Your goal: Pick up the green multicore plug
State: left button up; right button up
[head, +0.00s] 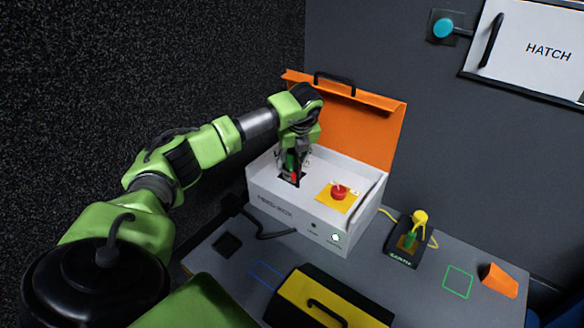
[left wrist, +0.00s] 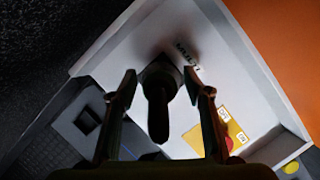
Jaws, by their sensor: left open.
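The multicore plug stands in a dark socket in the white feed box (head: 290,207). In the left wrist view the plug (left wrist: 158,110) looks almost black in shadow, beside the lettering "MULTI". In the head view only a small green part of it (head: 291,161) shows beneath my gripper, with a red bit close by. My left gripper (head: 292,170) reaches down into the box from above. It is open, with one finger on each side of the plug; the left wrist view shows the fingers (left wrist: 163,90) apart from it. My right gripper is not in view.
The box's orange lid (head: 362,128) stands open behind. On the table (head: 225,270) are a black-and-yellow case (head: 320,298), a stand with a yellow-topped item (head: 405,253) and an orange block (head: 499,280).

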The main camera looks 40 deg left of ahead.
pick_arm(q)
jog(key=c, duration=1.1)
jog(key=shift+o, duration=0.2)
jog(key=shift+r, duration=0.1)
